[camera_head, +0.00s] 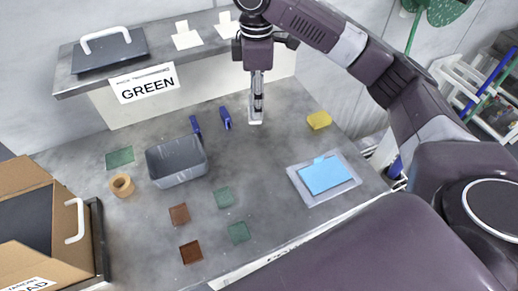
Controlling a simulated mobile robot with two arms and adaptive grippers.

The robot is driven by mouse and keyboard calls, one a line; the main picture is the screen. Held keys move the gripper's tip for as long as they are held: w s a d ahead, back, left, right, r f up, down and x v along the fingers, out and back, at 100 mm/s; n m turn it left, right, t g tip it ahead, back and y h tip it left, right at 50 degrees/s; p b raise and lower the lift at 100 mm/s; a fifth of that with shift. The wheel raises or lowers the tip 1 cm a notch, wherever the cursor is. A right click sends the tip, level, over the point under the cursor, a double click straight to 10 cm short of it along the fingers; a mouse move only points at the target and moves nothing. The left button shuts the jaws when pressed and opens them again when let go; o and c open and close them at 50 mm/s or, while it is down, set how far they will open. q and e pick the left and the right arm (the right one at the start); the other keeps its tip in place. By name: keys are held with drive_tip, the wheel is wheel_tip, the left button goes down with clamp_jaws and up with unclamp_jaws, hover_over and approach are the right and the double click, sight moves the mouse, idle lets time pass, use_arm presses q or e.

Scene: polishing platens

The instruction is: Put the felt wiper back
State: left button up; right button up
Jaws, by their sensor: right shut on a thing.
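My right gripper (257,108) reaches down from the top of the view, over the grey table in front of the shelf. It is shut on a small white piece that shows at its fingertips. This piece looks like the felt wiper, but the fingers hide part of it. I cannot tell whether it touches the table. Two white pieces with upright tabs, one at left (187,40) and one at right (228,30), stand on the raised shelf (155,56) behind the gripper. My left gripper is not in view.
A grey bin (160,180), two blue items, a tape roll (122,185) and green and brown squares lie left and front. A yellow sponge (319,120) and a tray (303,193) with a blue sheet are right. A GREEN label (145,83) fronts the shelf. A cardboard box (75,215) is left.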

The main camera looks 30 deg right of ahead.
drive_tip(key=shift+w+d+r+n, duration=0.35)
drive_tip(key=shift+w+d+n, duration=0.35)
drive_tip(key=shift+n, duration=0.4)
drive_tip(key=f+p, duration=0.1)
drive_tip(key=f, duration=0.5)
drive_tip(key=f+n+p, duration=0.1)
drive_tip(key=f, duration=0.5)
drive_tip(key=w+d+f+n+p, duration=0.1)
drive_tip(key=f+p, duration=0.1)
drive_tip(key=f, duration=0.4)
drive_tip(key=shift+f, duration=0.9)
drive_tip(key=shift+f, duration=0.2)
drive_tip(key=o, duration=1.1)
